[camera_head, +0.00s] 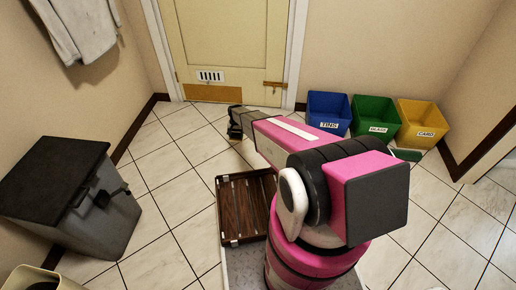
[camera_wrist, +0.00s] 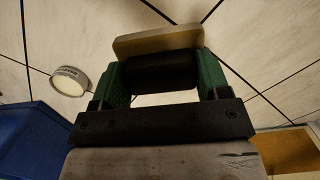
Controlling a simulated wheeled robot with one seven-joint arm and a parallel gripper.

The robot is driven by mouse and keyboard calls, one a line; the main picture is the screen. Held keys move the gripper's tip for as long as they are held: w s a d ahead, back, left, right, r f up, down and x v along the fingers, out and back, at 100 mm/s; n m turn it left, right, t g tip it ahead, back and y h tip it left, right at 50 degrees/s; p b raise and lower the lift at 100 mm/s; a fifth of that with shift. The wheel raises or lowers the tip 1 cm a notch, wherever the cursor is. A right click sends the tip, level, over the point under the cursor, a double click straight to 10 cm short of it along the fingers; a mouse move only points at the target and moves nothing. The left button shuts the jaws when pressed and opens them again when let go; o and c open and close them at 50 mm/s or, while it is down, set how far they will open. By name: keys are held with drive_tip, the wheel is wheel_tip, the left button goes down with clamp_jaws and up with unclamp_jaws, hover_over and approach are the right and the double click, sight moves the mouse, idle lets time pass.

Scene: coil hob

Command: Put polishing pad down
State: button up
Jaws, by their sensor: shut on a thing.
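The polishing pad shows in the wrist view as a tan slab (camera_wrist: 158,40) with a thick black part below it. My gripper (camera_wrist: 162,73) has green fingers on both sides of that black part and is shut on it. In the head view my gripper (camera_head: 236,124) is at the end of the pink arm, over the tiled floor between the door and the wooden tray. The pad itself is hard to make out there.
A brown slatted tray (camera_head: 222,211) lies below the arm. A grey bin (camera_head: 105,222) stands left. A round pale tin (camera_wrist: 68,82) shows in the wrist view.

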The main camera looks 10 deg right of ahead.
drive_tip(key=w+d+f, duration=0.1)
drive_tip(key=d+f, duration=0.4)
drive_tip(key=d, duration=0.2)
drive_tip(key=w+d+f, duration=0.1)
drive_tip(key=d+f, duration=0.2)
drive_tip(key=d, duration=0.1)
drive_tip(key=shift+w+d+f, duration=0.25)
drive_tip(key=shift+w+f, duration=0.05)
drive_tip(key=shift+w, duration=0.05)
drive_tip(key=shift+f, duration=1.95)
drive_tip(key=shift+f, duration=0.15)
drive_tip(key=o, duration=1)
